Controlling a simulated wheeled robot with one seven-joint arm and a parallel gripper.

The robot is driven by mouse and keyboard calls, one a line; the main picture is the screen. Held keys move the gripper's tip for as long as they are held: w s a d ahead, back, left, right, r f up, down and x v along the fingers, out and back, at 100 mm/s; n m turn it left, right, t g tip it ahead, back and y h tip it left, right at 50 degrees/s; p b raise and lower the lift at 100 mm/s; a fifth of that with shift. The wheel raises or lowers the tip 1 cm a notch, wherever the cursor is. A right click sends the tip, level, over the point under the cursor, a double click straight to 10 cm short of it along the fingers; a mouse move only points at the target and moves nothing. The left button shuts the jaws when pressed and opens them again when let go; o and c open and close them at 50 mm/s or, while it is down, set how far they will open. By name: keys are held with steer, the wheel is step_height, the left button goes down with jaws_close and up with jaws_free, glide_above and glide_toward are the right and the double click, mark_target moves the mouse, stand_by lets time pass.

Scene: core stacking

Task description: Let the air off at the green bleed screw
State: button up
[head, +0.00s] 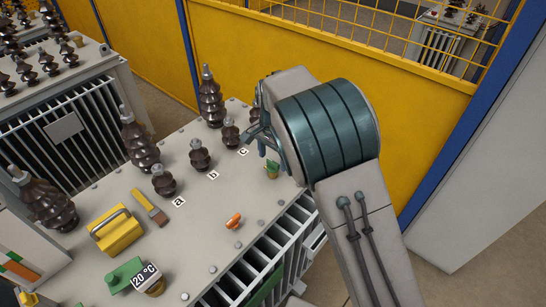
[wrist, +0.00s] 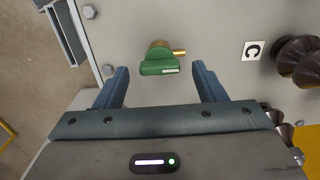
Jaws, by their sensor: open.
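The green bleed screw (wrist: 158,66) stands on the grey transformer lid. In the wrist view it is a green handle with a white mark, on a brass fitting with a short brass spout pointing right. It shows in the head view (head: 272,167), partly hidden by my arm. My gripper (wrist: 159,72) is open, with one blue finger on each side of the handle and clear gaps on both sides. In the head view my gripper (head: 262,143) is above the lid's far right corner. How far the fingertips are above the lid is hard to tell.
Brown bushings (head: 200,155) stand on the lid, by labels a, b and c (wrist: 253,50). An orange-topped fitting (head: 234,220), a brush (head: 151,207), a yellow case (head: 117,232) and a 20 °C gauge (head: 146,275) are nearer. A yellow fence (head: 240,60) stands behind.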

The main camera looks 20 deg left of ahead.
steer(key=shift+f, duration=0.55)
steer(key=c, duration=1)
steer(key=shift+n, duration=0.3)
steer(key=n+b, duration=0.1)
steer(key=n, duration=0.3)
steer(key=shift+n, duration=0.3)
steer(key=n+b, duration=0.1)
steer(key=n, duration=0.4)
steer(key=shift+n, duration=0.4)
